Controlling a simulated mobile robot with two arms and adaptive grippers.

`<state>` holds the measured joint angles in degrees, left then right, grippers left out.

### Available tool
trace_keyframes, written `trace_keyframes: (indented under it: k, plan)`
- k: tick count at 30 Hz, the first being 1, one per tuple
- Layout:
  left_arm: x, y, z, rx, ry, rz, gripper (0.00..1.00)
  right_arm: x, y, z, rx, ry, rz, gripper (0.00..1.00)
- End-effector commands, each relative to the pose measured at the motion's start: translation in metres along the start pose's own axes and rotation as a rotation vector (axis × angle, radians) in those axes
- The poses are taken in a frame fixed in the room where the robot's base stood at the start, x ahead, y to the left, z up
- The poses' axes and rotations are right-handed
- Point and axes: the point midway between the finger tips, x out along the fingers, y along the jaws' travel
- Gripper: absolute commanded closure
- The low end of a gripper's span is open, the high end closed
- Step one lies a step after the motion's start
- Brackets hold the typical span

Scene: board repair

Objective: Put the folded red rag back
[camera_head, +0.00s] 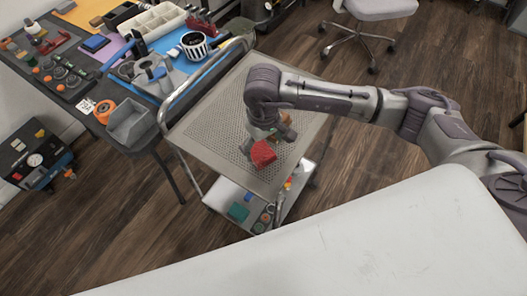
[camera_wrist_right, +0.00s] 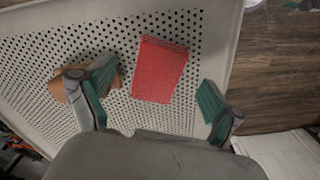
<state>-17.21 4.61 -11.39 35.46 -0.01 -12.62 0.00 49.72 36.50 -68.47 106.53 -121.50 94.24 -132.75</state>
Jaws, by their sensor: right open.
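The folded red rag (camera_head: 263,153) lies on the perforated top of the metal cart (camera_head: 217,127). In the right wrist view the rag (camera_wrist_right: 160,70) lies flat on the perforated surface (camera_wrist_right: 60,45), ahead of and between the fingers. My right gripper (camera_head: 262,143) is over the cart top by the rag; the arm hides part of it. In the right wrist view my right gripper (camera_wrist_right: 155,100) is open, its green-padded fingers spread wide with nothing between the pads. An orange-brown object (camera_wrist_right: 112,80) sits partly behind the left finger. My left gripper is not in view.
A workbench with tools, a grey bin (camera_head: 132,122) and a white divided tray (camera_head: 152,22) stands to the left of the cart. The cart's lower shelf (camera_head: 225,196) holds several small items. A white surface (camera_head: 330,245) fills the foreground. An office chair (camera_head: 372,30) stands behind.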

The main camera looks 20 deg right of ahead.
Motion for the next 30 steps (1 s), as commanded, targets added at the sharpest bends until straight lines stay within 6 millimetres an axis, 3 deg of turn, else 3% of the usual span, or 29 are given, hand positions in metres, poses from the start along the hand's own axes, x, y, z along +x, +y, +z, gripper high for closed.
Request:
trace_keyframes:
  k: [6,12,30]
  plan:
    - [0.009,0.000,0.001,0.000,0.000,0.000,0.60,-0.047,0.000,-0.001,-0.002,0.005,0.001,0.08]
    - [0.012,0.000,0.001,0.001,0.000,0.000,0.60,-0.073,0.000,0.000,-0.001,0.002,0.001,0.08]
    - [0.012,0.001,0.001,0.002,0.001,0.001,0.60,-0.080,0.000,0.000,-0.001,0.000,0.000,0.08]
